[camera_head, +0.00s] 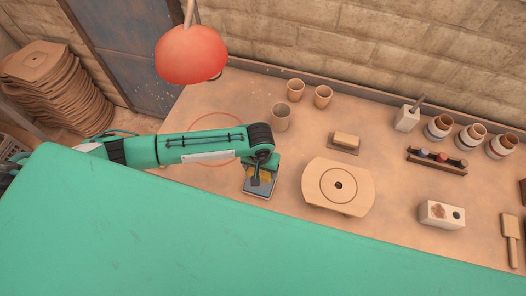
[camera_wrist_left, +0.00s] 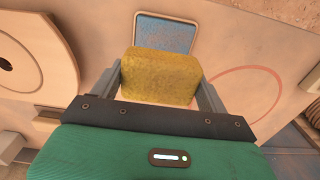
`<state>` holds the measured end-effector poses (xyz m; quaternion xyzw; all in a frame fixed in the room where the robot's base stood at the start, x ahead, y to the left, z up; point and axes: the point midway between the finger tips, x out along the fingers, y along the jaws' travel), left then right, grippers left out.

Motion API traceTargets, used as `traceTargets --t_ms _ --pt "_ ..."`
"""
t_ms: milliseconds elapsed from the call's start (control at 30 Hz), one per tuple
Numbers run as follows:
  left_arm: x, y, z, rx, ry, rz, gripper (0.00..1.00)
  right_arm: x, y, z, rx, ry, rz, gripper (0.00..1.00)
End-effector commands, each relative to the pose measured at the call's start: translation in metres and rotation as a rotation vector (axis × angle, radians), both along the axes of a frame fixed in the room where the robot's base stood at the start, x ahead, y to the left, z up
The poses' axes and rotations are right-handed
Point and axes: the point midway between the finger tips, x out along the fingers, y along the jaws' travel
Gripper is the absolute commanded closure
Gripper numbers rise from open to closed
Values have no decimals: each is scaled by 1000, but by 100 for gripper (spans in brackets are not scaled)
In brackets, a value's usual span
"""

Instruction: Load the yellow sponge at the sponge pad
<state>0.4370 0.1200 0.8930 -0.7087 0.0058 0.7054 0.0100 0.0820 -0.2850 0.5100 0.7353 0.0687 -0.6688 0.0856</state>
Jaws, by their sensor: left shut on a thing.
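The yellow sponge (camera_wrist_left: 160,76) is between the two fingers of my left gripper (camera_wrist_left: 160,82), which is shut on it. In the head view the sponge (camera_head: 264,175) is partly hidden by my left gripper (camera_head: 257,178). A blue pad with a pale rim (camera_wrist_left: 165,32) lies on the table just beyond the sponge in the wrist view. In the head view this pad (camera_head: 258,191) shows under and in front of the gripper. I cannot tell whether the sponge touches it. My right gripper is not in view.
A round-holed board (camera_head: 338,187) stands right of the pad. Behind it a tan block (camera_head: 346,140) lies on a small mat. Several cups and jars stand at the back. A red lamp (camera_head: 191,55) hangs above the table at the left.

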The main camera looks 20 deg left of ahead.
Motion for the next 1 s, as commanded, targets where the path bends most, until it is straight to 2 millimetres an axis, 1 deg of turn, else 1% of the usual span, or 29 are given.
traceTargets --t_ms 67,167,300,400,533,733,833,1000 --pt "-3 1 -3 0 0 -9 42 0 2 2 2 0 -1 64" --pt "-4 1 -8 0 1 -13 42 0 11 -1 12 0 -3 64" --pt "-4 1 -17 -1 1 -13 42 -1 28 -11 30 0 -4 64" --pt "-4 1 -25 -1 1 -13 42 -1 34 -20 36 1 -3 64" --pt "-4 1 -39 -1 1 -13 42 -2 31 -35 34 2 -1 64" --pt "-4 2 -58 -1 1 -12 42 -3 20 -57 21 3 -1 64" --pt "-4 2 -64 -1 0 -12 42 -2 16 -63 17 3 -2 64" --pt "-4 2 -66 -1 0 -12 42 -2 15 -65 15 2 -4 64"
